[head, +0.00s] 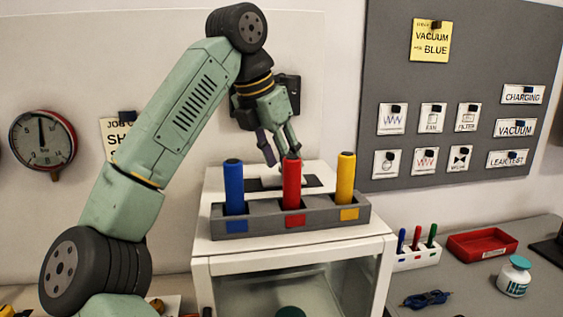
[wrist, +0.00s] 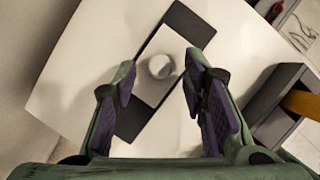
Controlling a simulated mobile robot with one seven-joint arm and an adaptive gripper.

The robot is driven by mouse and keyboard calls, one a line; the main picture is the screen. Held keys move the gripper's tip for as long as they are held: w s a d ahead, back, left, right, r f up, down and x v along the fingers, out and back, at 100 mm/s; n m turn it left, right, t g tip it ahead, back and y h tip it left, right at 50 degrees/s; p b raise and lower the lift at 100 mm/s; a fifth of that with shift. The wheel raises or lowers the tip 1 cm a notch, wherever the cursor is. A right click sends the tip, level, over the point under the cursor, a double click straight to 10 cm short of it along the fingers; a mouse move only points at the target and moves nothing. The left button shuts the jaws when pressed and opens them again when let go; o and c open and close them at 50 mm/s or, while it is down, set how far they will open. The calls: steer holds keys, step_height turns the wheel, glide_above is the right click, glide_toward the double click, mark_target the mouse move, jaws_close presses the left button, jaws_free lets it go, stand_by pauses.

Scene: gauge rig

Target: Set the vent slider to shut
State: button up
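The vent slider (wrist: 148,84) is a white plate with a round pale knob (wrist: 160,67) on the cabinet top. It lies across the middle of a dark strip (wrist: 190,24), which shows beyond both its ends in the wrist view. In the head view the dark strip (head: 318,181) is behind the marker holder, and the slider is mostly hidden. My gripper (head: 280,160) is open and points down over the strip. In the wrist view its two purple-padded fingers (wrist: 162,78) stand apart on either side of the knob. I cannot tell whether they reach its height.
A grey holder (head: 330,214) with blue (head: 233,188), red (head: 292,186) and yellow (head: 345,180) cylinders stands close in front of my gripper. The white cabinet (head: 215,248) bears it. A gauge (head: 42,140) hangs at left. A red tray (head: 482,245) is on the right bench.

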steer(key=shift+w+d+f, duration=0.2)
steer(key=shift+f, duration=0.35)
steer(key=shift+c, duration=0.5)
jaws_close()
